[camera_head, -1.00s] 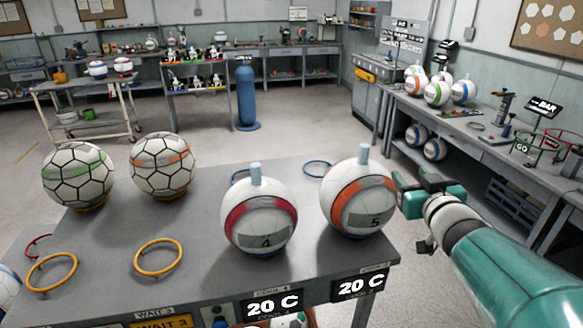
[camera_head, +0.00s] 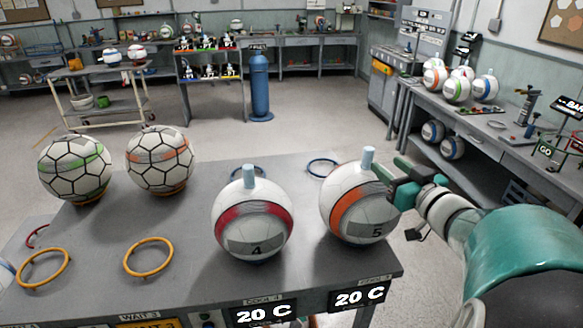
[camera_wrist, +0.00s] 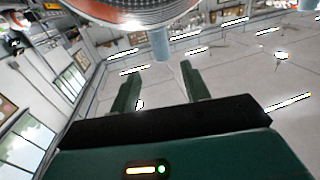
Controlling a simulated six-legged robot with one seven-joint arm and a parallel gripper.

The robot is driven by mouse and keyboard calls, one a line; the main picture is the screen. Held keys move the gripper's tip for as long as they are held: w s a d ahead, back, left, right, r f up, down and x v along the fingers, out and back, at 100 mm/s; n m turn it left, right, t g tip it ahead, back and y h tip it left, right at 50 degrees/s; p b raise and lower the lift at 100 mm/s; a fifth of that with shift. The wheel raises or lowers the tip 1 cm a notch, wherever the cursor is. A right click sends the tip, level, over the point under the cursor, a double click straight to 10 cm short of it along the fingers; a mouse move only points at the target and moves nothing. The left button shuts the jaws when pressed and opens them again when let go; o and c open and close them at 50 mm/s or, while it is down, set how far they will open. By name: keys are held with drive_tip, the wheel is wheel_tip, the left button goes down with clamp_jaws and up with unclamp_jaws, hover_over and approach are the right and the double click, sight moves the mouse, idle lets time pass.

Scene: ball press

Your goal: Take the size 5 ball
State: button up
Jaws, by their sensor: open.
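The size 5 ball (camera_head: 352,207) is white with an orange band and a dark "5" label. It sits at the right end of the grey table (camera_head: 215,300), with a pale blue peg (camera_head: 367,158) on top. My gripper (camera_head: 388,176) is open and empty, at the ball's upper right near the peg. Whether it touches the ball, I cannot tell. In the wrist view the peg (camera_wrist: 160,45) shows beyond and between the open fingers (camera_wrist: 158,78), under part of the ball (camera_wrist: 125,10). The size 4 ball (camera_head: 252,222), with a red band, stands left of it.
Two hex-patterned balls, one green-banded (camera_head: 75,168) and one orange-banded (camera_head: 160,160), stand at the table's left. Yellow rings (camera_head: 148,257) and a blue ring (camera_head: 322,168) lie on the table. A side bench (camera_head: 480,125) with balls stands at right. Open floor lies behind the table.

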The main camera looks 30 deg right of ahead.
sight(372, 154)
drive_tip(key=shift+w+d, duration=0.1)
drive_tip(key=shift+w, duration=1)
drive_tip(key=shift+w+f, duration=0.15)
drive_tip(key=shift+w, duration=2.9)
clamp_jaws()
